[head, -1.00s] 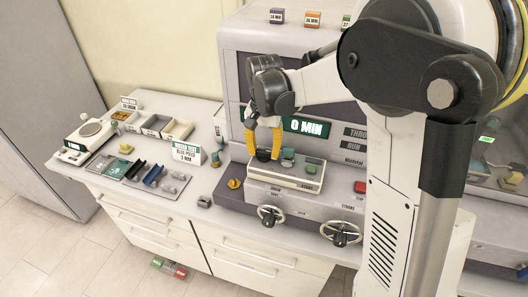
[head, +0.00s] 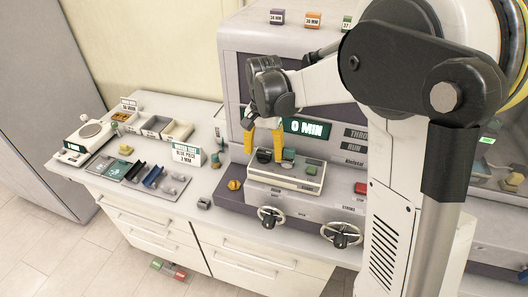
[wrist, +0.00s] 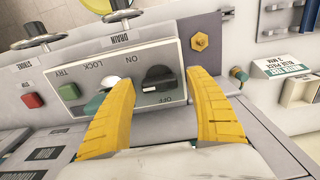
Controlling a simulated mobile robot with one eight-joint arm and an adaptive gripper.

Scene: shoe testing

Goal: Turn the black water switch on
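The black water switch (wrist: 158,78) is a dark knob on a pale panel (wrist: 112,62), between the printed words ON and OFF in the wrist view. In the head view the black switch (head: 264,156) sits left of a green switch (head: 288,154). My gripper (head: 263,145) is open, its two yellow fingers spread above the panel. In the wrist view my gripper (wrist: 160,84) has one finger on each side of the black knob, with gaps visible. The left finger partly hides another switch marked LOCK and TRY. I cannot tell the knob's exact setting.
Two handwheels (head: 341,235) stick out of the machine's front below the panel. A red button (head: 360,188) lies to its right and a yellow hex knob (head: 234,184) to its left. The counter at left holds trays, a scale (head: 90,133) and a sign (head: 187,153).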

